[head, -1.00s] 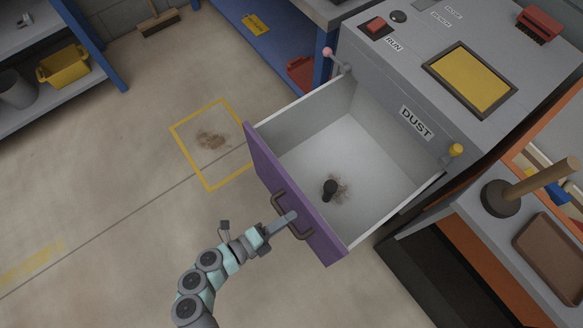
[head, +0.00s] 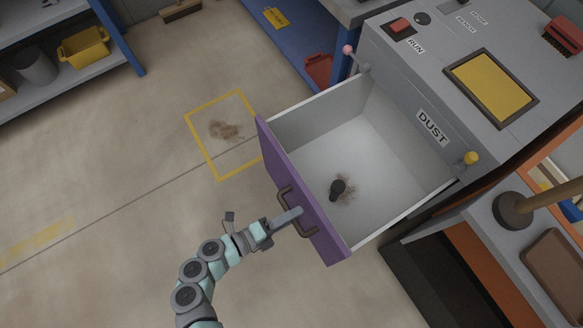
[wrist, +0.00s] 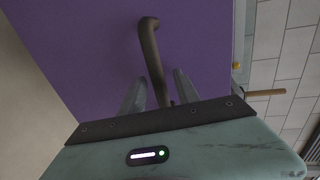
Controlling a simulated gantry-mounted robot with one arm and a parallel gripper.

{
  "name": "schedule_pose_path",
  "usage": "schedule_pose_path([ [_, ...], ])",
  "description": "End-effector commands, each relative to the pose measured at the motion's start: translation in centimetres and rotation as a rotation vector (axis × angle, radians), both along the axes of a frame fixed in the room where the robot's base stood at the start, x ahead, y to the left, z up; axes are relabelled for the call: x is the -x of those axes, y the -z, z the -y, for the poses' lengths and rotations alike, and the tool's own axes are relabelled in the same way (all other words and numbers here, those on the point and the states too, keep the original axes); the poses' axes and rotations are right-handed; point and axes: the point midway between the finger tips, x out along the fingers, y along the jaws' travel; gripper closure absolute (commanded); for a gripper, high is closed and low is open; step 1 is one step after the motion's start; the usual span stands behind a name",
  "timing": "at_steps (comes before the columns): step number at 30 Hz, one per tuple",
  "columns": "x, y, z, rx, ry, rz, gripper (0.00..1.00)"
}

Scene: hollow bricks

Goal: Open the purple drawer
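The purple drawer (head: 308,208) stands pulled far out of the grey machine, its inside in plain view. A dark bent handle (head: 296,212) is on its purple front. My gripper (head: 292,215) is at this handle. In the wrist view, my two fingers (wrist: 158,85) stand on either side of the handle bar (wrist: 152,55), with narrow gaps showing, so they look open around it. In the drawer lie a small black knob-like object (head: 337,188) and a brown dust patch (head: 348,194).
The grey machine (head: 405,75) carries a DUST label (head: 432,126) and a yellow knob (head: 471,158). A plunger-like tool (head: 512,210) and a brown tray (head: 553,263) are on a bench at right. A yellow floor square (head: 196,147) with a stain lies left of the drawer; the floor there is clear.

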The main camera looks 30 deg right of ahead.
Motion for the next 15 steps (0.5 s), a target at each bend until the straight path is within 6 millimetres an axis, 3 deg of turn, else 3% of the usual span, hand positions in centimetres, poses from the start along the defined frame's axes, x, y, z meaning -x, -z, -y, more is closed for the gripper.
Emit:
schedule_pose_path([
  [7,0.0,-0.3,-1.1,-0.002,-0.002,-0.002,0.62],
  [15,0.0,-1.4,-6.2,-0.003,-0.007,-0.003,0.62],
])
